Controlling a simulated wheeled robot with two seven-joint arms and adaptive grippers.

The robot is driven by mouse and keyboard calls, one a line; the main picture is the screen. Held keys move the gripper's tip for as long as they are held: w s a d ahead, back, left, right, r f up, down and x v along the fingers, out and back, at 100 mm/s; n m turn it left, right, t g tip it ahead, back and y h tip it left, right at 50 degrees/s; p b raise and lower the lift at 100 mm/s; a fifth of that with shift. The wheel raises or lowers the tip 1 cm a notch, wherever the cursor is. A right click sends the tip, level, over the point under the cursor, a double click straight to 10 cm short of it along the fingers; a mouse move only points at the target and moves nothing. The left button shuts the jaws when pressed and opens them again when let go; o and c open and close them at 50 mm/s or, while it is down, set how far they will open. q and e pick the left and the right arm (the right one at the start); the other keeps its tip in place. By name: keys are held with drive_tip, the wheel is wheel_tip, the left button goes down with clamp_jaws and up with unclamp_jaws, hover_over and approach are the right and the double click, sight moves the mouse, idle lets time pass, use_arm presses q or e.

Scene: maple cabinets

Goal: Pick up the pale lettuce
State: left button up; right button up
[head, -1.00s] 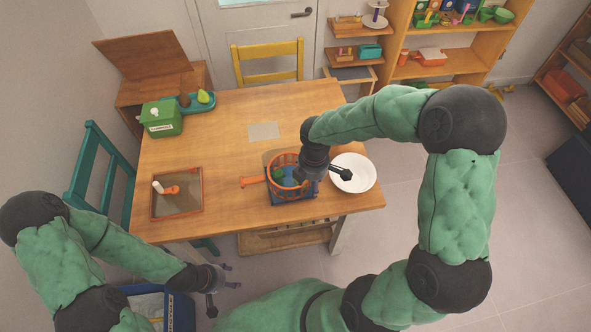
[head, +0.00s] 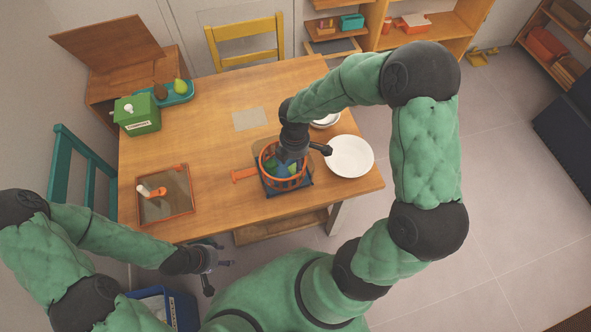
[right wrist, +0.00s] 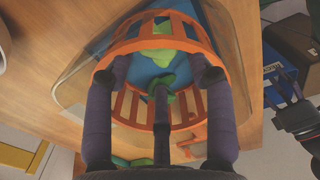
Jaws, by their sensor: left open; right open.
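An orange slatted basket (head: 282,180) with a handle pointing left stands on a dark blue mat near the table's front edge. Inside it are a pale green piece (right wrist: 165,56), which looks like the pale lettuce, and a darker green piece (right wrist: 168,82); something blue also shows there. My right gripper (head: 287,156) is open and points down at the basket's mouth. In the right wrist view its fingers (right wrist: 160,82) are spread around the greens, and I cannot tell whether they touch. My left gripper (head: 222,264) is open and empty, off the table's front edge.
A white plate (head: 350,156) is just right of the basket, with another white dish (head: 326,120) behind it, partly hidden by my arm. An orange-rimmed tray (head: 165,208) lies left. A green box (head: 137,115) stands at the back left.

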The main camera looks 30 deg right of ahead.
drive_tip(key=f+b, duration=0.2)
drive_tip(key=f, duration=0.3)
drive_tip(key=shift+d, duration=0.2)
drive_tip(key=shift+c, duration=0.3)
drive_tip(key=c, duration=0.7)
